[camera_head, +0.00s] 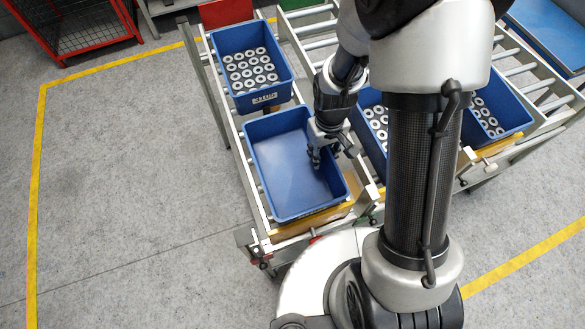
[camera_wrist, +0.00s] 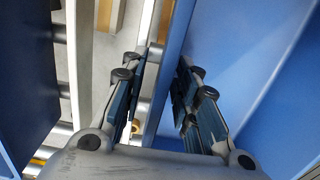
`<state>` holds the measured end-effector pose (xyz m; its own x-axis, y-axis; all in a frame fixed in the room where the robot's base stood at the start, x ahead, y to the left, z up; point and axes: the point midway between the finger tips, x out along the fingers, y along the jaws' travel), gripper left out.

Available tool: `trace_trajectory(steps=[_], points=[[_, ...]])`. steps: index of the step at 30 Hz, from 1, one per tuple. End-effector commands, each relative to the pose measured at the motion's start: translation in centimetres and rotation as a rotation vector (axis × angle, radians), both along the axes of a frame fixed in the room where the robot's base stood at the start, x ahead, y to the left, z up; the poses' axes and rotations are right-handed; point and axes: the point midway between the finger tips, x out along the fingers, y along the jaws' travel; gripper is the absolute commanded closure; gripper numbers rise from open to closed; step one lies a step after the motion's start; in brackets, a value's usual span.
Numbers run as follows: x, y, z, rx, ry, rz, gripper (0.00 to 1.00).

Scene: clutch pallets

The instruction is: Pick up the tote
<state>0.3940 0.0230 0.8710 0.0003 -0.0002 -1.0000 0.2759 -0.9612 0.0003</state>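An empty blue tote (camera_head: 268,180) sits at the front end of the left roller lane in the head view. My gripper (camera_head: 330,150) is at the tote's right wall. In the wrist view my gripper (camera_wrist: 167,72) is open, with a gap between its two fingers. The tote's wall (camera_wrist: 172,45) runs through that gap, one finger on the inner side and the other outside over the lane's rail. No contact between fingers and wall can be made out. My arm hides part of the tote's right rim in the head view.
A blue tote full of ringed metal parts (camera_head: 262,97) stands right behind the empty one. More filled totes (camera_head: 508,112) stand on the lane to the right, partly hidden by my arm. A red wire cage (camera_head: 80,25) is at the back left. The floor at left is clear.

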Motion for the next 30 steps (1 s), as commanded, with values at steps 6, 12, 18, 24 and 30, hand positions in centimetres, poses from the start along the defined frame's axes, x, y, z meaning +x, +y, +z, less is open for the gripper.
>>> trace_trajectory(steps=[6,12,18,24,30], points=[[0.01,-0.01,0.11,0.0,0.0,0.0,0.81],[0.0,-0.01,0.11,0.0,0.0,0.0,0.94],[0.0,-0.01,0.12,0.0,0.0,0.0,1.0],[0.0,-0.01,0.11,0.0,0.0,0.0,1.0],[0.02,-0.01,0.11,0.0,-0.001,0.0,1.0]])
